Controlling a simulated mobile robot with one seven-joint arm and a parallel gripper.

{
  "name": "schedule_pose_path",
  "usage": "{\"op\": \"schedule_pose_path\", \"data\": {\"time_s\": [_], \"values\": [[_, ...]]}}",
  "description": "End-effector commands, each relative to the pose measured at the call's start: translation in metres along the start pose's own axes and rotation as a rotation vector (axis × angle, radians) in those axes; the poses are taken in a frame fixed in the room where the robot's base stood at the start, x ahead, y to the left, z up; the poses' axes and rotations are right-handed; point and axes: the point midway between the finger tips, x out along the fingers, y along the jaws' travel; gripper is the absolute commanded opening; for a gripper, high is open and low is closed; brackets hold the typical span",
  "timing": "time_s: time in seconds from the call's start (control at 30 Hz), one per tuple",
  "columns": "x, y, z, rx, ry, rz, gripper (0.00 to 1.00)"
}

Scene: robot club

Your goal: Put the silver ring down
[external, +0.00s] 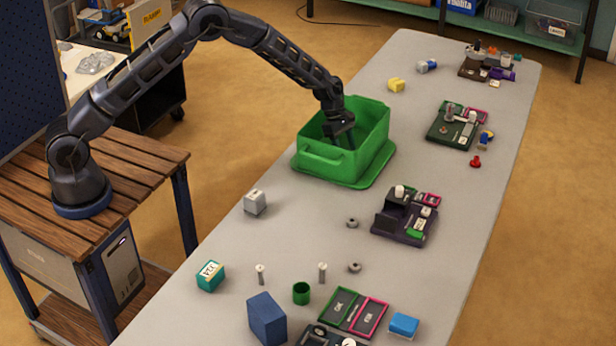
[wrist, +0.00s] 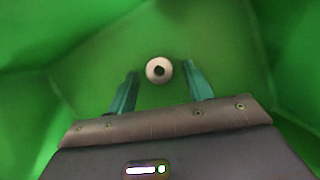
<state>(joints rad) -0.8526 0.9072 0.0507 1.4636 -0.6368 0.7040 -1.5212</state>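My gripper (external: 341,140) reaches down into the green bin (external: 325,165) on the long table. In the wrist view its two teal fingers (wrist: 160,75) are apart, with green bin floor showing between them. A pale silver ring (wrist: 149,71) with a dark centre is seen between the fingertips, with a gap on each side. It appears to lie on the bin floor; its exact height is hard to tell. The bin wall and gripper hide it in the external view.
Green walls (wrist: 285,60) surround my gripper. Two grey rings (external: 352,223) (external: 354,268) lie on the table (external: 300,235) in front of the bin. A grey block (external: 255,202) and a dark organiser tray (external: 390,228) stand nearby. The table between them has free room.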

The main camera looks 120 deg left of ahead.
Motion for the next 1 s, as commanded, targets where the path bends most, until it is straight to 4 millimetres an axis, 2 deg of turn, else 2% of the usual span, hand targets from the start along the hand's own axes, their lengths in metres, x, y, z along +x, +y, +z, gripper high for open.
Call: {"op": "schedule_pose_path", "data": {"time_s": [0.2,0.33,0.8,1.0], "values": [[-0.002,0.0,0.001,0.0,0.0,0.0,0.51],[-0.012,0.001,0.002,0.0,-0.001,0.003,0.51],[-0.095,0.0,0.002,0.0,-0.001,0.002,0.51],[-0.117,0.0,0.001,0.0,0.0,0.001,0.51]]}}
